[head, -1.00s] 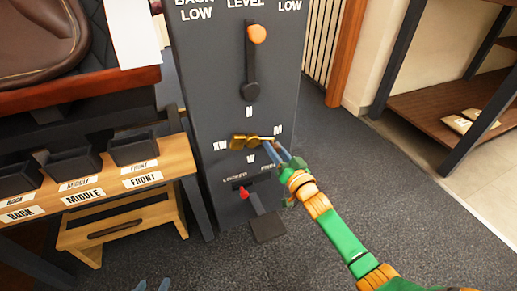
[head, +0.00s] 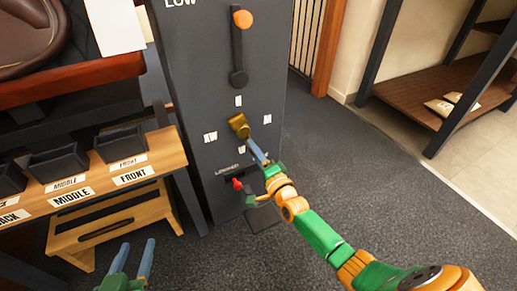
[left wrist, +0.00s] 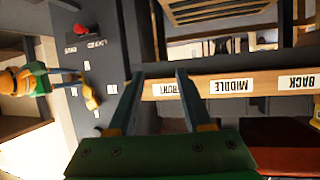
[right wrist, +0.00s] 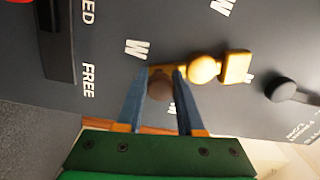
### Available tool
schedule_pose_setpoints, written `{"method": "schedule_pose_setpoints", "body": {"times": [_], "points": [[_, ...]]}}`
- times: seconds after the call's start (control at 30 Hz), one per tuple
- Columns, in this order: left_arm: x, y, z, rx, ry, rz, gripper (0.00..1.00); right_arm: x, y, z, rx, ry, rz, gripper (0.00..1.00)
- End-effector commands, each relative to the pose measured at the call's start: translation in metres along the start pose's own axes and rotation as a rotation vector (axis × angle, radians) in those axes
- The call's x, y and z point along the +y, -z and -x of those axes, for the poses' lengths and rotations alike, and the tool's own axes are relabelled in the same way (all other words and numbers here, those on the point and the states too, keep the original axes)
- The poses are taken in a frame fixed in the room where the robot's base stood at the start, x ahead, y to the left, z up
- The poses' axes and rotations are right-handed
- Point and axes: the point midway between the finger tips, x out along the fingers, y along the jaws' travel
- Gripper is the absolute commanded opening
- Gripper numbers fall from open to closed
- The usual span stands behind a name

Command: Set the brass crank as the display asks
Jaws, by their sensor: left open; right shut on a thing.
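The brass crank (head: 238,121) is on the front of a dark grey panel (head: 205,95), among several small white marks. Its block end points up and left, its hub (right wrist: 204,68) is in the middle, and its handle end points down toward my right gripper. My right gripper (head: 257,152) is shut on the crank's handle knob (right wrist: 160,86), which sits between the fingers in the right wrist view. My left gripper (head: 133,258) is open and empty, low at the left, away from the panel. Only the word LOW (head: 180,3) shows at the panel's top; the rest is cut off.
A red-tipped lever (head: 238,184) sits below the crank near the LOCKED label. An orange-knobbed arm (head: 242,19) stands upright above. A wooden bench (head: 100,183) with dark bins is left. Carpet (head: 340,170) is clear at right, before a shelf (head: 415,88).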

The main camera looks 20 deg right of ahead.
Motion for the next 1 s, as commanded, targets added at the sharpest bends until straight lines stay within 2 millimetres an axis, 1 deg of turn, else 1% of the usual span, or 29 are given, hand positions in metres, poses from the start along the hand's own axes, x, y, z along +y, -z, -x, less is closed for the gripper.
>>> {"method": "schedule_pose_setpoints", "body": {"times": [0.2, 0.4, 0.63, 1.0], "points": [[0.002, 0.018, -0.001, 0.095, -0.003, -0.004, 0.50, 0.001, -0.010, 0.000, 0.007, 0.001, -0.156, 0.00], [0.003, 0.029, -0.001, 0.149, -0.006, -0.005, 0.50, 0.000, -0.015, 0.000, 0.013, 0.002, -0.256, 0.00], [0.003, 0.035, 0.000, 0.179, -0.007, -0.006, 0.50, 0.000, -0.018, 0.000, 0.016, 0.003, -0.316, 0.00], [0.003, 0.038, 0.001, 0.191, -0.007, -0.006, 0.50, -0.001, -0.019, 0.000, 0.016, 0.003, -0.332, 0.00]]}}
